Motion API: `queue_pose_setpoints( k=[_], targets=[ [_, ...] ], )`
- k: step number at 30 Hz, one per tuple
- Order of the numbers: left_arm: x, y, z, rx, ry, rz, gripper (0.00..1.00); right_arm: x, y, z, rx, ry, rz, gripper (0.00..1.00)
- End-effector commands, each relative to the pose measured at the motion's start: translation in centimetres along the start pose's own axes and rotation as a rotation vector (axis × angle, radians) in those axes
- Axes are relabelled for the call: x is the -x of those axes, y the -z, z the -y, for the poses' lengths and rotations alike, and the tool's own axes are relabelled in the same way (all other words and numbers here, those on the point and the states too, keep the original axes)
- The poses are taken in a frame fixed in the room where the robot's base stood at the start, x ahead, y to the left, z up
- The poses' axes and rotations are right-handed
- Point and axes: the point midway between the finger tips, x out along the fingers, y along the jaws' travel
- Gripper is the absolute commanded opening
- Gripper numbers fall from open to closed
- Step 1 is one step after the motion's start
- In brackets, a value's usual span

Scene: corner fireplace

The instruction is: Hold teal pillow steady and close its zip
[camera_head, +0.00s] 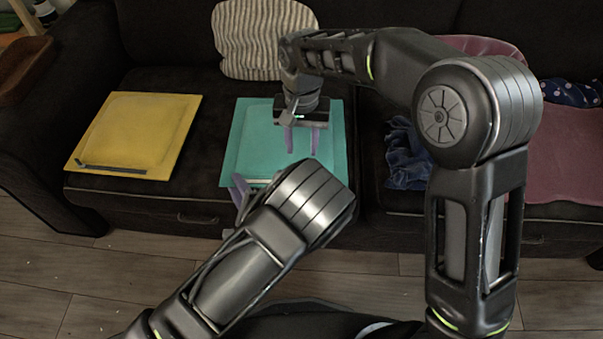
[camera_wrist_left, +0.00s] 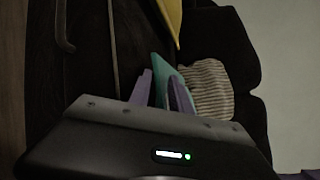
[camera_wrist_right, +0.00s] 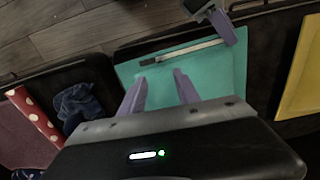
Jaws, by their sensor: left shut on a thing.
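The teal pillow (camera_head: 262,140) lies flat on the dark sofa seat. My left gripper (camera_head: 240,188) is shut on its front left corner; in the left wrist view the teal pillow (camera_wrist_left: 157,80) shows between the fingers (camera_wrist_left: 162,92). My right gripper (camera_head: 303,140) is open and empty above the pillow, fingers pointing down. In the right wrist view the pale zip strip (camera_wrist_right: 188,52) runs along the front edge of the pillow (camera_wrist_right: 222,72), between the left gripper (camera_wrist_right: 222,24) and the far corner. My left arm hides part of the front edge in the head view. The zip's slider cannot be made out clearly.
A yellow pillow (camera_head: 140,130) with a dark strip along its front lies to the left. A striped pillow (camera_head: 262,40) leans on the backrest. Crumpled blue cloth (camera_head: 405,155) and a mauve cover (camera_head: 565,150) are to the right. A red dotted item (camera_wrist_right: 35,115) lies beside the blue cloth.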

Motion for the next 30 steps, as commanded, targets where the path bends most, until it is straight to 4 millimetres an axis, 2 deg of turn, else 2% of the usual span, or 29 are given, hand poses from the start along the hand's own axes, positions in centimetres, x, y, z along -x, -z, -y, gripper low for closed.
queue_pose_setpoints(
  k=[5,8,22,26,30],
  targets=[
    [0.1,0.1,-0.2,-0.007,-0.005,-0.003,0.00,-0.8,0.0,0.0,-0.002,-0.001,0.001,0.38],
    [0.1,0.1,-0.2,-0.007,-0.005,-0.003,0.00,-2.0,-0.1,-0.1,-0.002,-0.003,0.003,0.38],
    [0.1,0.1,-0.2,-0.007,-0.004,-0.003,0.00,-10.4,0.0,0.0,-0.002,-0.002,0.002,0.38],
    [0.1,0.1,-0.2,-0.007,-0.004,-0.003,0.00,-11.6,0.0,0.0,-0.003,-0.001,0.001,0.38],
    [0.1,0.1,-0.2,-0.007,-0.004,-0.003,0.00,-12.0,0.0,0.0,-0.003,0.000,0.000,0.38]
  ],
)
